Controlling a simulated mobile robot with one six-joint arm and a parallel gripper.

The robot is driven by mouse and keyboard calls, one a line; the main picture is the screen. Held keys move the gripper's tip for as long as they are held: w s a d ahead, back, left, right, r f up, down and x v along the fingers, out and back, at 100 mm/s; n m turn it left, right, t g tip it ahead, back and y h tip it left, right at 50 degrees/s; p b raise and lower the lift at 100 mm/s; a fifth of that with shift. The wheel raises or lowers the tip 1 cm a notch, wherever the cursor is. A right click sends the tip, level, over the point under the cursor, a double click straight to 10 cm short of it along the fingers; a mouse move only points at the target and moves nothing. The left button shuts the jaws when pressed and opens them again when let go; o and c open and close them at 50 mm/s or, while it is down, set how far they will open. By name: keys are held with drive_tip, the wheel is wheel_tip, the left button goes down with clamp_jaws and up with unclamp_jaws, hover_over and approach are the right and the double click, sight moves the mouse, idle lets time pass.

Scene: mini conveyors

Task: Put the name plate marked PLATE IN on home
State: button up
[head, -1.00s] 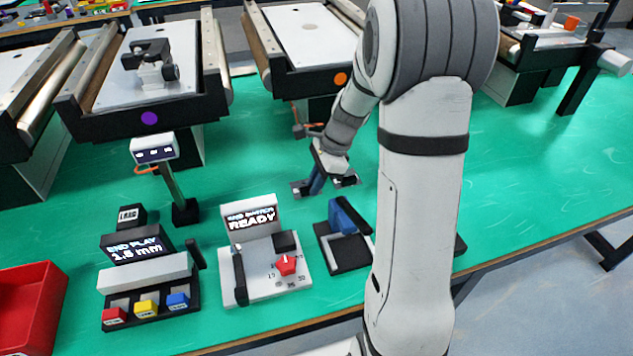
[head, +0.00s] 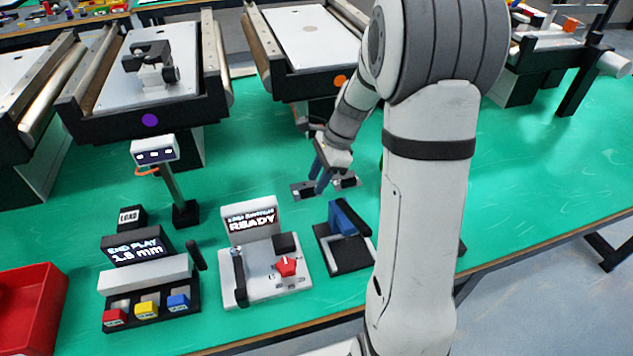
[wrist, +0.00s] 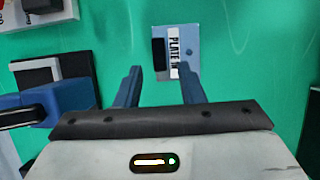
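The name plate (wrist: 190,46) marked PLATE IN shows in the wrist view as a small grey-blue piece with a white label and a black block at its left. It lies on the green table just beyond my fingertips. My gripper (wrist: 159,68) is open, with two blue fingers apart and nothing between them. In the head view my gripper (head: 321,184) hangs low over the table. Grey and dark pieces (head: 303,191) show on both sides of the fingers, which partly hide them. I cannot make out a spot marked home.
A blue-armed black fixture (head: 346,256) stands in front of my gripper. A white READY box (head: 262,284) with a red knob is left of it, then an END PLAY unit (head: 148,307) and a red bin (head: 28,300). Conveyors (head: 312,38) stand behind.

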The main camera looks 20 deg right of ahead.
drive_tip(key=p+v, duration=0.1)
drive_tip(key=v, duration=0.9)
drive_tip(key=shift+s, duration=0.1)
